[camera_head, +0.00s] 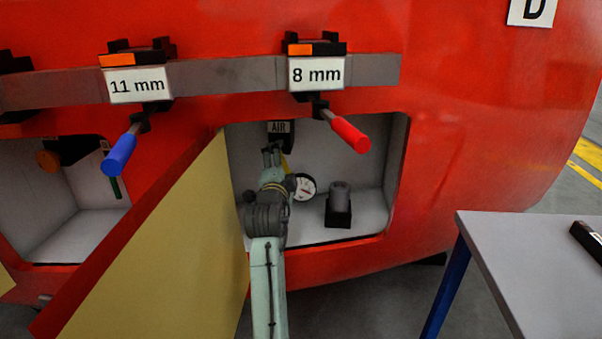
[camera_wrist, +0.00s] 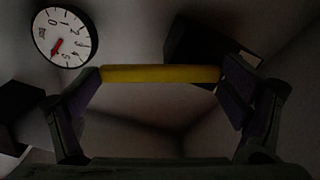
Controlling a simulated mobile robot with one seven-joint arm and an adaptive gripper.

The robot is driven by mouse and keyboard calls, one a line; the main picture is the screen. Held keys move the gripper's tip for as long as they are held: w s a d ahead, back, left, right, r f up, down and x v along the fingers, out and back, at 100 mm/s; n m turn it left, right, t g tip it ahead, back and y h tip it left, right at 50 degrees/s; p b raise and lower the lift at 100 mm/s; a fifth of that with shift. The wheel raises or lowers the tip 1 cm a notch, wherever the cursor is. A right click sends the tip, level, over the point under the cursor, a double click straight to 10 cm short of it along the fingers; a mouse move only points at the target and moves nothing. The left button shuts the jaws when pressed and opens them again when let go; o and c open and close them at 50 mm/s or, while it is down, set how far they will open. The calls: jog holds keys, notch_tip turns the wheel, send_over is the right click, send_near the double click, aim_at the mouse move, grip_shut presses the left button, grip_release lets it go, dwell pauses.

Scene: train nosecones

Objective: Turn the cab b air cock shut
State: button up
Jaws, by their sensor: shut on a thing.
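The air cock's black body (camera_head: 290,141), under an AIR label (camera_head: 279,127), is at the top of the open right-hand compartment. Its yellow handle (camera_wrist: 160,74) lies crosswise in the wrist view, spanning from one fingertip to the other. Only a sliver of yellow shows beside my fingers in the head view. My gripper (camera_head: 271,153) reaches up into the compartment and is shut on the handle. A dark block (camera_wrist: 198,42) is behind the handle in the wrist view. I see no cab B marking, only a D sign (camera_head: 533,10).
A round white gauge (camera_head: 305,187) is beside my wrist; it also shows in the wrist view (camera_wrist: 61,38). A dark fitting (camera_head: 339,205) stands on the compartment floor. A yellow-faced door (camera_head: 150,250) stands open at left. Red (camera_head: 350,134) and blue (camera_head: 119,152) handles hang above. A table (camera_head: 530,255) is at right.

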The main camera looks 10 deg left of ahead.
jog(key=shift+a+f+m+b, duration=0.15)
jog(key=shift+a+m+b, duration=0.25)
jog(key=shift+m+b, duration=0.6)
jog(key=shift+a+f+m+b, duration=0.1)
jog(key=shift+a+m+b, duration=0.25)
jog(key=shift+m+b, duration=0.6)
jog(key=shift+m, duration=0.25)
jog(key=o, duration=1.4)
jog(key=shift+r, duration=0.1)
jog(key=shift+p, duration=0.4)
